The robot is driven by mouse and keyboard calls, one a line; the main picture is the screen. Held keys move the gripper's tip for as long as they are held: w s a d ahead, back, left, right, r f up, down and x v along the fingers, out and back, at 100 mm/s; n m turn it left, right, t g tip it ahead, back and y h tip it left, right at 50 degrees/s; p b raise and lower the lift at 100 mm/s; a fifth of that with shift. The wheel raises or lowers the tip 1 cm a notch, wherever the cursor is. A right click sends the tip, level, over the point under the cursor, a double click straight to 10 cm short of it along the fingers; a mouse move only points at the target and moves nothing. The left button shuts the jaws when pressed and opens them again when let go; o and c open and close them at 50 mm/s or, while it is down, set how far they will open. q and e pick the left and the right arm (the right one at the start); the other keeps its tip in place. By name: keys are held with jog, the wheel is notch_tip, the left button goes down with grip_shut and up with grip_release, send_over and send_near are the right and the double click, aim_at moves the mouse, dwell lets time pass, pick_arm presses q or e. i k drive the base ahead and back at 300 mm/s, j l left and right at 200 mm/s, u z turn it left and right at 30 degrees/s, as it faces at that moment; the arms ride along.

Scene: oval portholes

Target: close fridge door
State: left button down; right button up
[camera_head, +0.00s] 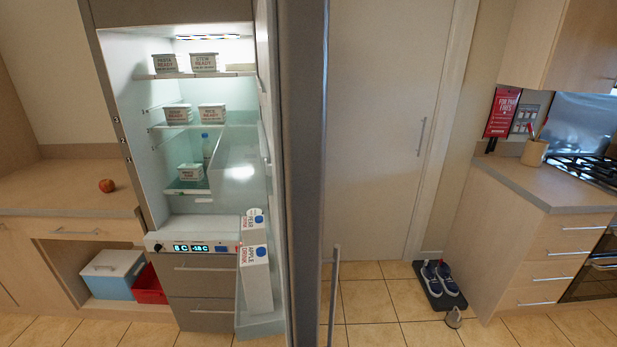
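The fridge (117,110) stands at the left of the middle with its compartment open and lit. Its door (305,150) stands wide open, seen nearly edge-on, and juts toward me. The door's handle (334,295) shows low on its right side. Door shelves on the inner side hold drink cartons (257,275). Labelled food tubs (204,62) and a bottle (206,148) stand on the inside shelves. Neither of my grippers is in view.
A counter with an apple (106,186) is at the left, with a cooler box (112,274) and red crate (147,286) below. At the right are shoes on a mat (440,304) and a kitchen counter (540,190). Tiled floor (375,310) right of the door is clear.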

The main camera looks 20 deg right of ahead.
aim_at(292, 36)
jog(key=i+l+u, duration=0.15)
jog(key=l, duration=0.4)
jog(key=l+u, duration=0.15)
jog(key=l, duration=0.35)
jog(key=i+l+u, duration=0.1)
jog(key=l, duration=0.25)
jog(key=i, duration=0.1)
